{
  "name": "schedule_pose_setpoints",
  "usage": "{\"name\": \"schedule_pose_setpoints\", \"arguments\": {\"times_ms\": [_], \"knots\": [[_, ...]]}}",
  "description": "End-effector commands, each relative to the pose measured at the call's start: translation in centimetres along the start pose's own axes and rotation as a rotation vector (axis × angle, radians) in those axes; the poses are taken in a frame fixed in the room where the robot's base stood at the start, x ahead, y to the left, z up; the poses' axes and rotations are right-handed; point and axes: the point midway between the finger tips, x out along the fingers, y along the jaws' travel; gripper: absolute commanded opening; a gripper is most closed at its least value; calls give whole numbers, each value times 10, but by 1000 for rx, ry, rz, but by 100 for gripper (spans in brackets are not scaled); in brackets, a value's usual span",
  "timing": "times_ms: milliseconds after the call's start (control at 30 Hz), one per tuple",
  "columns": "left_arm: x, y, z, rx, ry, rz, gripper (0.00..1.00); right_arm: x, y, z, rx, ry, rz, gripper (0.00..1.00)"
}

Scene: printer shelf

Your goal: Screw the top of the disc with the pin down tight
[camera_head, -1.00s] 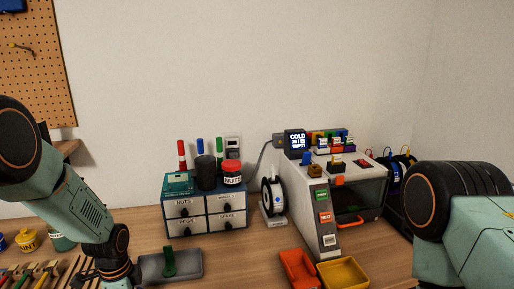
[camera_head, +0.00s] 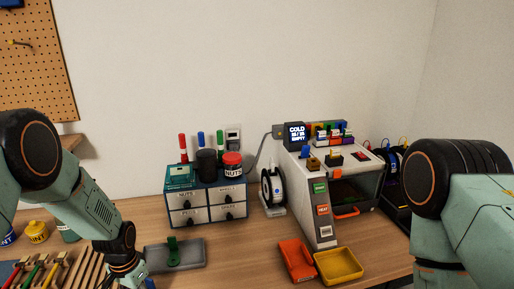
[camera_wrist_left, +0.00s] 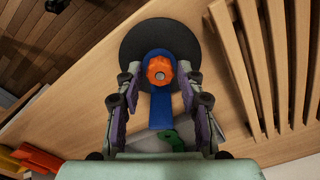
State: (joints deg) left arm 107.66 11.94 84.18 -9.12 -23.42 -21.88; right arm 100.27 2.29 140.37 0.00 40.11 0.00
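In the left wrist view a dark round disc (camera_wrist_left: 133,38) sits with a blue part (camera_wrist_left: 160,110) over it, and an orange lobed knob (camera_wrist_left: 159,69) is at the middle of the blue part. My left gripper (camera_wrist_left: 159,74) is open, with one finger on each side of the knob. Gaps show between the fingertips and the knob. I cannot make out a pin. In the head view the left arm reaches down past the bottom edge, so disc and gripper are hidden there. My right arm shows at the right edge; its gripper is out of view.
Wooden slats (camera_wrist_left: 273,60) lie close right of the disc. A green piece (camera_wrist_left: 172,139) lies below the blue part. In the head view stand a grey tray (camera_head: 192,256), a drawer cabinet (camera_head: 205,206), a printer (camera_head: 322,215), an orange bin (camera_head: 296,260) and a yellow bin (camera_head: 340,266).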

Motion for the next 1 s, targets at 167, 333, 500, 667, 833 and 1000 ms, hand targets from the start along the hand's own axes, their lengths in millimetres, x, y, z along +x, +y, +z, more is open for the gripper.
{"name": "schedule_pose_setpoints", "arguments": {"times_ms": [167, 333, 500, 667, 833, 1000], "knots": [[-2, 0, 0, -215, 0, 0, 38, -14, 0, 0, 0, 0, 0, 33], [-2, 0, 0, -420, 0, 0, 38, -24, 0, 0, 0, 0, 0, 33], [-2, 0, 0, -553, 1, 0, 38, -29, 0, 0, 0, 0, 0, 33], [0, 0, 0, -569, 1, 0, 38, -28, 0, 0, 0, 0, 0, 33], [0, 0, 0, -567, 0, 0, 30, -28, 0, 0, 0, 0, 0, 33], [0, 0, 0, -566, 0, 0, 16, -28, 0, 0, 0, 0, 0, 33]]}}
